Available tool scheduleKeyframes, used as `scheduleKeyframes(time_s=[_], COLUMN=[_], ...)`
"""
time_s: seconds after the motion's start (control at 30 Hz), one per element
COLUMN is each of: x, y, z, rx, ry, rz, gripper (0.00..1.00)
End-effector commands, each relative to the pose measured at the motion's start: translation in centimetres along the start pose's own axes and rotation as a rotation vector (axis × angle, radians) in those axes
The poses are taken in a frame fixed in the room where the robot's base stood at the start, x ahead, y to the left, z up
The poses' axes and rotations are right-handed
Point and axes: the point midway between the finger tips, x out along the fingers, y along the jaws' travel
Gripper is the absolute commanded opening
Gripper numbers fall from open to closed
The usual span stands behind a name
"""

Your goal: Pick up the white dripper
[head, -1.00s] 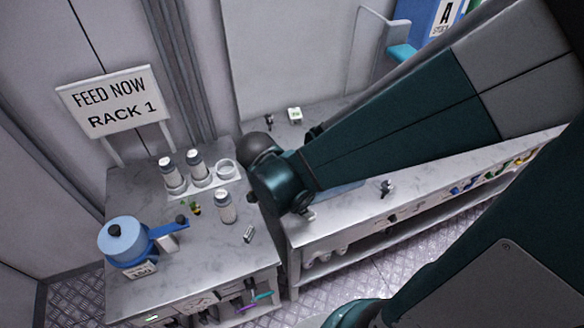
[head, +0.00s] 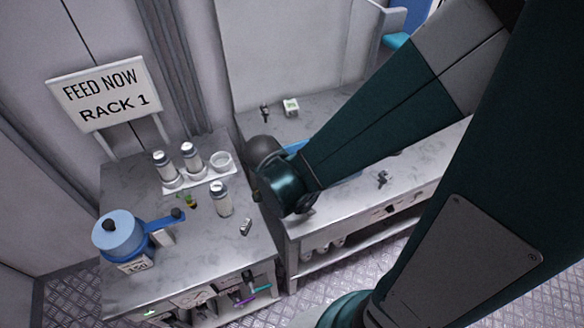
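I cannot pick out the white dripper for certain. A small pale grey-white piece (head: 246,227) lies on the left marble table, near its right edge; it is too small to name. A small dark grey piece (head: 382,179) lies on the right bench, and a small dark one (head: 265,113) near the back wall. My arm's dark green wrist hangs over the gap between the left table and the right bench. The gripper is hidden behind the wrist or too dark to read, so its fingers do not show.
The left table (head: 135,185) holds a blue pot (head: 118,234) with a handle, a white-capped bottle (head: 221,200), and a white tray (head: 200,180) with two bottles and a cup. A "FEED NOW RACK 1" sign (head: 104,97) stands behind. A white box (head: 291,106) sits on the right bench (head: 335,205).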

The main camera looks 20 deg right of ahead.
Motion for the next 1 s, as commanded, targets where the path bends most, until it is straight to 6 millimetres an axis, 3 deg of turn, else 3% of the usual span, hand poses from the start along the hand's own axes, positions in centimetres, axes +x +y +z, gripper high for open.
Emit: scheduleKeyframes(time_s=[0.63,0.73,1.0], x=[0.35,0.35,0.34], y=[-0.02,-0.02,-0.02], z=[-0.01,-0.01,-0.01], rx=[0.000,0.000,0.000], ry=[0.000,0.000,0.000], rz=[0.000,0.000,0.000], gripper=[0.23,0.14,0.14])
